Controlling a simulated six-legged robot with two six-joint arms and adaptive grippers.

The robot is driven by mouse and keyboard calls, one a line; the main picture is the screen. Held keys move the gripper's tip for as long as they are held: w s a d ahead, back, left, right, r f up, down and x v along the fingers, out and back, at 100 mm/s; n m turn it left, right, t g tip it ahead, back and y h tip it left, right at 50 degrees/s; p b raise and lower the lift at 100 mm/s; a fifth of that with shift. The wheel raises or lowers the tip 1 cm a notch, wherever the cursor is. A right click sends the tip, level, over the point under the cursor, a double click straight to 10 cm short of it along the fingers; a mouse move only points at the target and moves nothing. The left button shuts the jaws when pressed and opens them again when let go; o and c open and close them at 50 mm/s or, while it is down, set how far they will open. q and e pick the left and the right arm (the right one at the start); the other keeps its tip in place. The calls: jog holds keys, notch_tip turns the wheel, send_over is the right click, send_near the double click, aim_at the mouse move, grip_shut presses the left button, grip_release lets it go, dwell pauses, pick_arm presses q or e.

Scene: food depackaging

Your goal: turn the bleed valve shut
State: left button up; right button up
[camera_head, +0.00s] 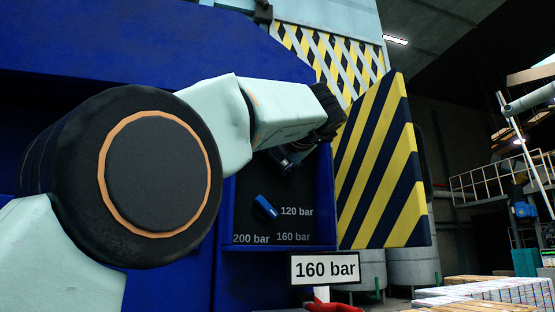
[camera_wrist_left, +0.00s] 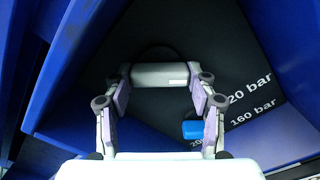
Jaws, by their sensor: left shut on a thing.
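In the head view my left gripper (camera_head: 292,157) reaches into the upper part of the blue recess. There it hides the handle. How far the valve is turned cannot be told. My right gripper is not in view.
A blue knob (camera_head: 265,208) sits below the gripper among 120, 160 and 200 bar labels; it also shows in the left wrist view (camera_wrist_left: 193,130). Blue walls (camera_wrist_left: 70,65) close in around the gripper. A striped panel (camera_head: 385,165) stands right of the recess, a "160 bar" sign (camera_head: 325,269) below.

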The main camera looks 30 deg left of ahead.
pick_arm(q)
jog(key=n, duration=0.2)
jog(key=f+n, duration=0.1)
jog(key=n, duration=0.1)
jog(key=shift+w+n+b, duration=0.15)
jog(key=shift+n+b, duration=0.15)
jog(key=n, duration=0.4)
jog(key=shift+d+r+b, duration=0.1)
jog(key=shift+b, duration=0.2)
jog(key=o, duration=1.2)
jog(key=shift+s+d+r, duration=0.2)
jog(key=shift+s+r, duration=0.05)
jog(key=shift+r, duration=0.1)
jog(key=shift+c, duration=0.2)
jog(key=shift+a, duration=0.1)
